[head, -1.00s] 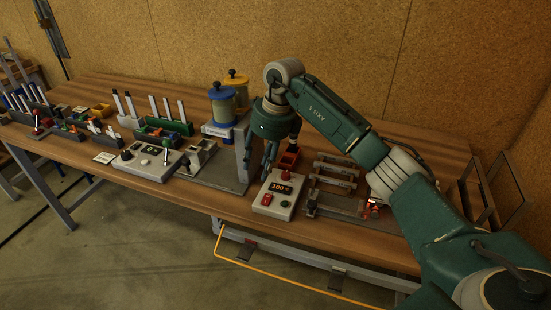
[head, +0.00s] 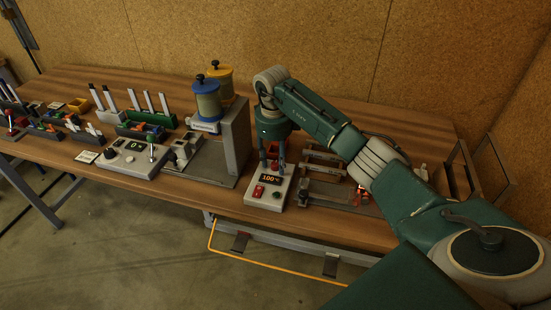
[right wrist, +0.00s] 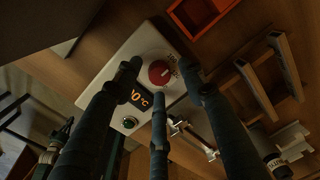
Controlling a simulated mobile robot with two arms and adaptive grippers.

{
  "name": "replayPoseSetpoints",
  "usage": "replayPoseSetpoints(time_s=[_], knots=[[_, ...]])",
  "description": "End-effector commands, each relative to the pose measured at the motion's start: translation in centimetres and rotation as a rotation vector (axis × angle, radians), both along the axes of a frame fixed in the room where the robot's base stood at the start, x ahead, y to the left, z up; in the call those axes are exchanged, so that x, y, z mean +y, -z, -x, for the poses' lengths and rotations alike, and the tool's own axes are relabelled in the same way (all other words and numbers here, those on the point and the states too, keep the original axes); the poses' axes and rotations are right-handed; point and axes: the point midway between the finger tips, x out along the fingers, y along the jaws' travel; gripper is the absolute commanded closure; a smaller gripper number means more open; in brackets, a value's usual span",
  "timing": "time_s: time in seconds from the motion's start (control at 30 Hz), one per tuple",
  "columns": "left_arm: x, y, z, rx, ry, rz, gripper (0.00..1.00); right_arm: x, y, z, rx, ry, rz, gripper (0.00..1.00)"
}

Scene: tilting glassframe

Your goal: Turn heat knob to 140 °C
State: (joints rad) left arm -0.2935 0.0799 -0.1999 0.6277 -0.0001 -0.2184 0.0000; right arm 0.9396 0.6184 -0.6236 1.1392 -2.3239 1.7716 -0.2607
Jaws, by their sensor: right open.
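The heat control box (head: 262,203) is pale grey and sits near the table's front edge. Its display (head: 270,178) reads 100 °C in orange. A red switch (head: 258,191) and a green button (head: 277,195) are on its lower part. The round red heat knob (right wrist: 160,74) with a pale mark shows in the right wrist view, above the display (right wrist: 140,98); in the head view my fingers mostly hide it. My right gripper (head: 273,162) points down over the knob, open, its three fingers spread around it. I cannot tell whether they touch it. My left gripper is not in view.
A grey upright frame (head: 236,140) stands just left of my right gripper. A metal fixture (head: 325,165) stands close on the right. An orange-red bin (right wrist: 200,12) lies beyond the box. Another control box (head: 135,165) with a lever is further left.

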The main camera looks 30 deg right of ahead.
Motion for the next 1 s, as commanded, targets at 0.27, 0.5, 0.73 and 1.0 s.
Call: replayPoseSetpoints(time_s=[0.27,0.5,0.73,1.0], knots=[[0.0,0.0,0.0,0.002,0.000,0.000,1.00,0.0,0.4,0.0,-0.001,0.000,0.000,0.59],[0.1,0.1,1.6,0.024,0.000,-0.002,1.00,0.0,0.4,0.0,-0.001,0.000,0.000,0.97],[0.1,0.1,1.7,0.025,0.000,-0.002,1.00,0.0,0.3,0.0,0.001,0.007,0.000,1.00],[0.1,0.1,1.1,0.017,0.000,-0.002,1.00,-0.1,0.3,0.0,0.000,0.095,0.001,1.00]])
